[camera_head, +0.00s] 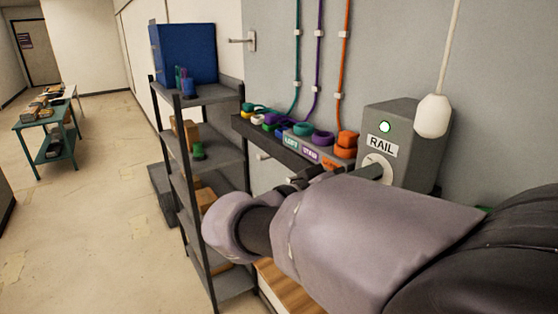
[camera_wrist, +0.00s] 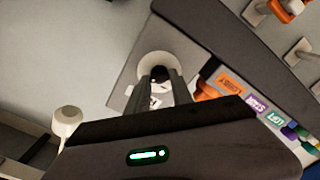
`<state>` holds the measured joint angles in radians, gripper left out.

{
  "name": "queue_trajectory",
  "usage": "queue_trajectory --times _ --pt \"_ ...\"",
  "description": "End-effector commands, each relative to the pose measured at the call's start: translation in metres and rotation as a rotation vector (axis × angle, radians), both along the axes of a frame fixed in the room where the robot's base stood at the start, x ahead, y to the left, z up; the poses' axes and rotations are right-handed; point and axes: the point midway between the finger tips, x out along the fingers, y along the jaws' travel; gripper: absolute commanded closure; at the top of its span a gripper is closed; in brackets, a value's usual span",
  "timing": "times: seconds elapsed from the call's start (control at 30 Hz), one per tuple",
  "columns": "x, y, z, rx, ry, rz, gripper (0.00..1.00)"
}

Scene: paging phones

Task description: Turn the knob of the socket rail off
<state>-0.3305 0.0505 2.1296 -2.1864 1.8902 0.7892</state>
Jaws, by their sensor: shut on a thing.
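The socket rail's grey box (camera_head: 402,125), labelled RAIL, is on the wall at the right of the head view. A lit green lamp (camera_head: 385,127) is on its front. Below the label is a round pale dial plate (camera_head: 378,162), which also shows in the wrist view (camera_wrist: 150,62). In the wrist view the dark knob (camera_wrist: 159,72) sits on this plate between the fingertips of my gripper (camera_wrist: 160,80). My gripper is shut on the knob. In the head view my arm hides most of the gripper and the knob, and I cannot read the knob's pointing angle.
A dark shelf (camera_head: 285,149) with coloured coils and labels runs along the wall left of the box. A white pull-cord handle (camera_head: 433,116) hangs close to the box's right side. A metal rack (camera_head: 215,93) with a blue bin (camera_head: 188,53) stands farther left. Open floor lies beyond.

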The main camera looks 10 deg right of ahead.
Motion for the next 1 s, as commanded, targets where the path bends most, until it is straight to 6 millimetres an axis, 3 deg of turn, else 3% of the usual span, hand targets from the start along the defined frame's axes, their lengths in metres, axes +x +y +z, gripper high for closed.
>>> queue_trajectory --times 0.43,1.0 --pt "0.0003 0.0002 0.0006 -0.038 0.103 0.000 1.00" --pt "0.0012 0.0006 0.0011 -0.215 0.592 0.000 1.00"
